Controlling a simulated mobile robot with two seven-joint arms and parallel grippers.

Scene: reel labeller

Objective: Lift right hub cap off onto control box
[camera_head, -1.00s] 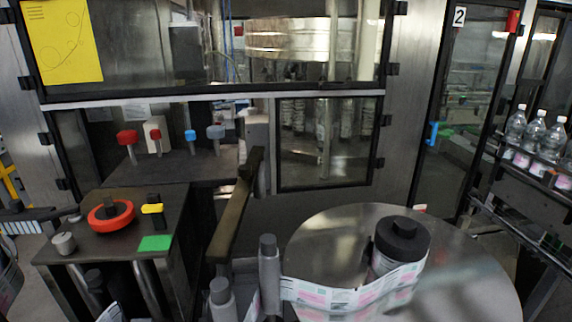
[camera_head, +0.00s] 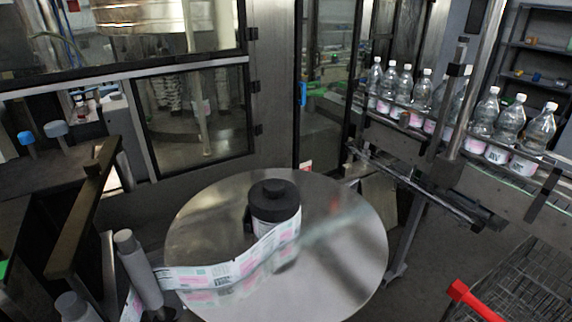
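The right hub cap is a black, stepped round cap (camera_head: 274,198) on the hub of the round metal reel plate (camera_head: 345,267). A printed label strip (camera_head: 222,276) runs from the hub to the left, past grey rollers (camera_head: 137,268). The cap sits upright on the hub. The control box, with its red ring and green pad in the earlier view, is almost wholly outside the left edge now. Neither of my grippers is in view.
A dark bar (camera_head: 85,208) stands up left of the plate. A conveyor (camera_head: 465,165) with several labelled bottles runs along the right. A wire cart with a red handle (camera_head: 470,298) is at the lower right. The space directly above the cap looks clear.

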